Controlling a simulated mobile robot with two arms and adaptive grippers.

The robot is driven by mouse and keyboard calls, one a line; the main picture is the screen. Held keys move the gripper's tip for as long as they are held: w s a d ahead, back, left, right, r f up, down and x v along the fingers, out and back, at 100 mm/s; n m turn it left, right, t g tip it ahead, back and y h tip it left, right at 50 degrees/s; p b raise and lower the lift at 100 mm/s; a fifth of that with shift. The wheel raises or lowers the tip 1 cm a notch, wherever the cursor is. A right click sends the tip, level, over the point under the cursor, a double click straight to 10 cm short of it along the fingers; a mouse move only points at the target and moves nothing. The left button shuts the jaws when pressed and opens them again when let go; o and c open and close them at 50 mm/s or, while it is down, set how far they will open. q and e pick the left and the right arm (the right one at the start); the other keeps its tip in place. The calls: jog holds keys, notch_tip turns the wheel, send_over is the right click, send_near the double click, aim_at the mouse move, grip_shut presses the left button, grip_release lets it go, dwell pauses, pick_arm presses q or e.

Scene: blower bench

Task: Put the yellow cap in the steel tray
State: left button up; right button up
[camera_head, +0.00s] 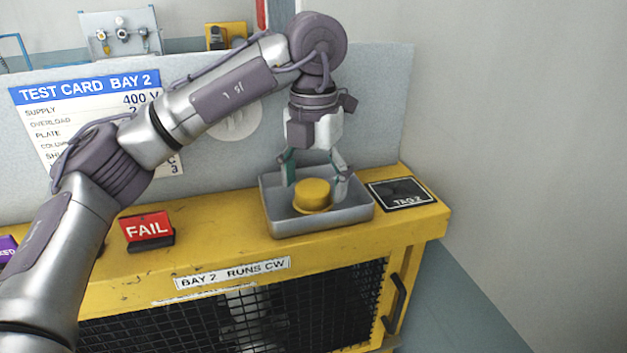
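The yellow cap (314,193) is inside the steel tray (318,221), which stands on the yellow bench near its right end. It looks upright, but I cannot tell whether it rests on the tray floor. My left gripper (315,190) points down over the tray. Its fingers are spread apart, one to the left of and above the cap, the other close to the cap's right side. A gap shows between the left finger and the cap, and the cap does not look gripped. My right gripper is not in this view.
A black tag plate (402,194) lies right of the tray by the bench's end. A red FAIL sign (147,229) stands on the left part of the bench (225,246). A grey panel with a test card (60,112) rises behind. Bench top between sign and tray is clear.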

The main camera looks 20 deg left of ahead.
aim_at(313, 186)
pick_arm(q)
jog(key=shift+a+r, duration=0.1)
notch_tip(313, 186, up, 12)
dwell(0.6)
